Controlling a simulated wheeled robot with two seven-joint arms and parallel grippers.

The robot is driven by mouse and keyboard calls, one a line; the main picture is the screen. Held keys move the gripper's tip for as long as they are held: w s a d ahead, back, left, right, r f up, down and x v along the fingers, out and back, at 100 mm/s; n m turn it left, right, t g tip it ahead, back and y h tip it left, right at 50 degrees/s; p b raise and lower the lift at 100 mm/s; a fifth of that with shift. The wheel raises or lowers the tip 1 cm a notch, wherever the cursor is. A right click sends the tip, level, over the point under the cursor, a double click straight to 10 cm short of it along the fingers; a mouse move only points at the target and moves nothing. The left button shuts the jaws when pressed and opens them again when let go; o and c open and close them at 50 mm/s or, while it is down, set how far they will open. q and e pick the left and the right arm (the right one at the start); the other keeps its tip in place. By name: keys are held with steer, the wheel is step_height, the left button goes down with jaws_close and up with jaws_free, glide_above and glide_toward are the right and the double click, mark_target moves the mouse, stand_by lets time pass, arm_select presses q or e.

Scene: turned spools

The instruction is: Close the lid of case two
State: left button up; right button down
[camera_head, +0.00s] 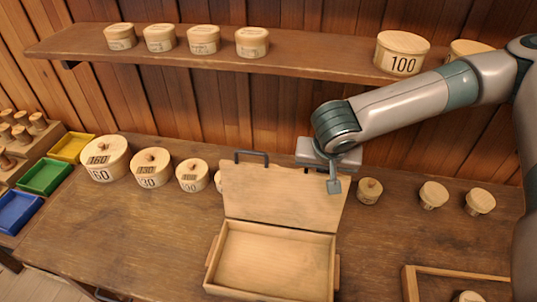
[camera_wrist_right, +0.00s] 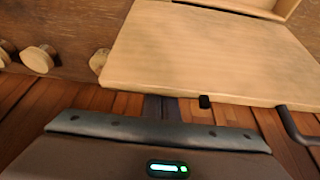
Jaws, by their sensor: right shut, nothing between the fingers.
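A wooden case (camera_head: 335,277) stands on the table with an empty inside. Its lid (camera_head: 275,195) stands up open at the back, with a dark handle (camera_head: 251,155) on its top edge. No number shows on the case. My right gripper (camera_head: 334,186) is shut and empty, at the lid's upper right corner. In the right wrist view the lid (camera_wrist_right: 210,55) fills the upper middle, and the fingers (camera_wrist_right: 161,106) sit at its edge; I cannot tell whether they touch it. The handle (camera_wrist_right: 296,126) is at the right there. My left gripper is not in view.
Lidded round boxes (camera_head: 105,160) stand left of the case, and knobbed spools (camera_head: 433,194) to its right. A wooden frame (camera_head: 410,285) lies at front right. Coloured trays (camera_head: 45,177) are at far left. A shelf (camera_head: 300,52) with round boxes runs above.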

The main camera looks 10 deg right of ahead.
mark_target(321, 193)
steer(key=shift+s+a, duration=0.4)
steer(key=shift+s, duration=0.45)
steer(key=shift+s+a, duration=0.4)
steer(key=shift+s, duration=0.5)
steer(key=shift+s+a, duration=0.4)
steer(key=shift+s, duration=0.45)
steer(key=shift+p, duration=0.3)
steer(key=shift+r+p, duration=3.8)
steer(key=shift+r, duration=0.2)
